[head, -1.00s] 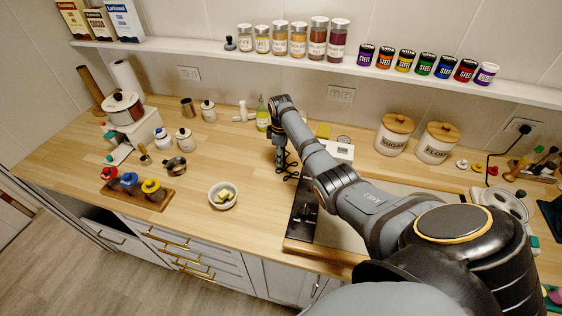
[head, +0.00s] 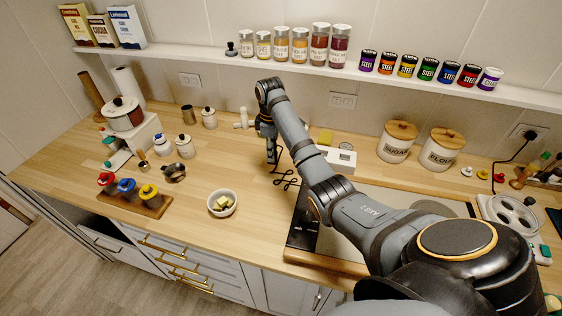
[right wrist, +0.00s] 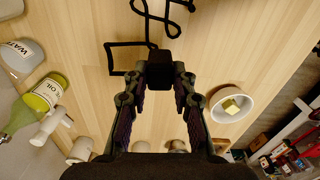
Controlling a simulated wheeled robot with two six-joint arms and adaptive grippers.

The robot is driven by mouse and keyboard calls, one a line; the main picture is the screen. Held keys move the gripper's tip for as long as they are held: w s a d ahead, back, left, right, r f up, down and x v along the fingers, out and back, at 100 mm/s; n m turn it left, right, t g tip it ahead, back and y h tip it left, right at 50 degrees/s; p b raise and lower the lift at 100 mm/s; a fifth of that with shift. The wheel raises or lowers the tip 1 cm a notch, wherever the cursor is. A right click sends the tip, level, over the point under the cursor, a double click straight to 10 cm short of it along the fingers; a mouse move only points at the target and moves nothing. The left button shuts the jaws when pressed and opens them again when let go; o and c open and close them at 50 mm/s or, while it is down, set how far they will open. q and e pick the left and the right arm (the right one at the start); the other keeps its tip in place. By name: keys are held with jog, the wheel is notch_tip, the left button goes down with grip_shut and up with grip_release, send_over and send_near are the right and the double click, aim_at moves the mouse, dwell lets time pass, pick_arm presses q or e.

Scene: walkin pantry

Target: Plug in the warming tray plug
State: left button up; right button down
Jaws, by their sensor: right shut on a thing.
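My right gripper (right wrist: 160,75) is shut on a small black plug (right wrist: 159,61), held above the wooden counter with the fingers on both sides of it. A black cord (right wrist: 126,44) runs from it in loops; it also shows below the gripper in the head view (head: 285,181). In the head view my right gripper (head: 270,155) points down and hides most of the plug. A flat appliance with a dark front edge, perhaps the warming tray (head: 301,236), lies under my right arm. A wall outlet (head: 342,101) is behind the counter, with another at left (head: 190,80). My left gripper is out of view.
A third outlet (head: 524,131) at right holds a black plug. A white bowl (head: 222,204) stands front left of the gripper. Sugar (head: 397,144) and flour (head: 442,151) canisters stand at the back right. A jar shelf (head: 300,66) overhangs the counter. Bare counter surrounds the bowl.

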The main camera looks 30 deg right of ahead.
jog(key=a+r+p, duration=0.5)
jog(key=a+p, duration=0.1)
jog(key=a, duration=0.4)
jog(key=shift+s, duration=0.45)
jog(key=shift+d, duration=0.15)
